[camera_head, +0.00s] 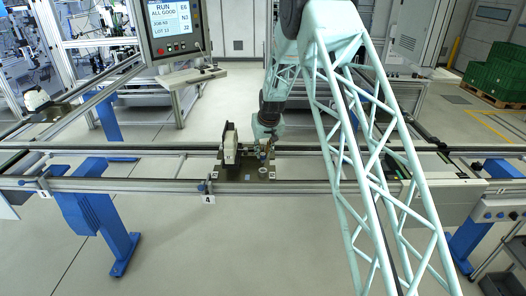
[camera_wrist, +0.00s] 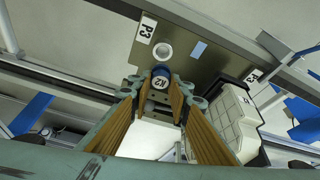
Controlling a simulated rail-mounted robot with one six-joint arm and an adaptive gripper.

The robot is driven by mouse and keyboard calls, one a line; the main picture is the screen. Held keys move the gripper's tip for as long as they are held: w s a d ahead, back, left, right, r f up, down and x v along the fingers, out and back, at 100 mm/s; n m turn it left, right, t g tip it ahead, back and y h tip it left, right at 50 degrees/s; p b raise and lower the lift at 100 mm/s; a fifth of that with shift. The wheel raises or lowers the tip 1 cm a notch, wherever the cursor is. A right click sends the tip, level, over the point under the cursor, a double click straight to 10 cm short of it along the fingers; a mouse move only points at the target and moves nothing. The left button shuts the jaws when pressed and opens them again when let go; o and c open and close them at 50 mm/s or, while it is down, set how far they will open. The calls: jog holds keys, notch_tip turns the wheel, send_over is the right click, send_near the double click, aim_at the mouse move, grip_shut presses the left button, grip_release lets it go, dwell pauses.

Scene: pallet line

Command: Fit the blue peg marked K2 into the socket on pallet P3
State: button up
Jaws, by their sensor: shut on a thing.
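The blue peg marked K2 (camera_wrist: 161,77) is between the fingertips of my gripper (camera_wrist: 160,92) in the wrist view, its white marked face toward the camera. My gripper is shut on it. The dark pallet P3 (camera_wrist: 222,64) lies beyond, with a white label reading P3. A pale ring with a light round centre (camera_wrist: 163,50), seemingly the socket, shows just above the peg in the picture. The peg appears apart from it, but the height gap cannot be told. In the head view my gripper (camera_head: 265,146) is over the pallet (camera_head: 235,177); the peg is too small to make out there.
A white block-like fixture (camera_wrist: 229,115) stands on the pallet, right of my fingers in the wrist view; it also shows in the head view (camera_head: 230,146). A blue patch (camera_wrist: 198,51) lies near the ring. Conveyor rails (camera_head: 120,184) run along both sides. A screen (camera_head: 171,22) hangs upper left.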

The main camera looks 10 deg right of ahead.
aim_at(264, 159)
jog(key=shift+f+b, duration=0.75)
jog(key=shift+f, duration=1.1)
jog(key=shift+f+b, duration=0.15)
jog(key=shift+b, duration=0.6)
dwell(1.1)
jog(key=shift+f+b, duration=1.2)
jog(key=shift+b, duration=0.15)
dwell(2.9)
